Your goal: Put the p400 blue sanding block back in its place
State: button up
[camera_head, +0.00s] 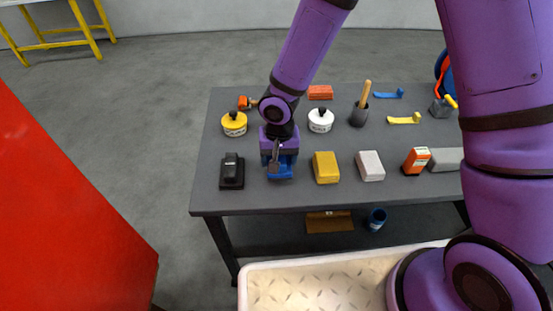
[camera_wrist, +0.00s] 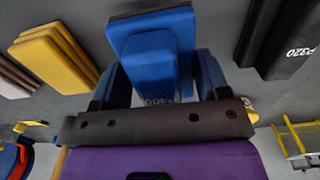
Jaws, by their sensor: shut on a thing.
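The blue sanding block (camera_head: 279,170) is at the front left of the grey table, between a black block and a yellow block. It also shows in the wrist view (camera_wrist: 152,62), with a partly hidden label on its end. My gripper (camera_wrist: 158,85) has a blue finger on each side of the block's raised grip and is shut on it. In the head view my gripper (camera_head: 279,160) comes down from above and hides part of the block. I cannot tell whether the block touches the table.
The black P320 block (camera_head: 232,171) stands to the left, the yellow block (camera_head: 327,167) close on the right, then a white block (camera_head: 370,166). Behind are a yellow tin (camera_head: 234,123) and a white tin (camera_head: 320,120). The grey table's (camera_head: 270,202) front strip is clear.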

jog(key=shift+f, duration=1.7)
jog(key=o, duration=0.9)
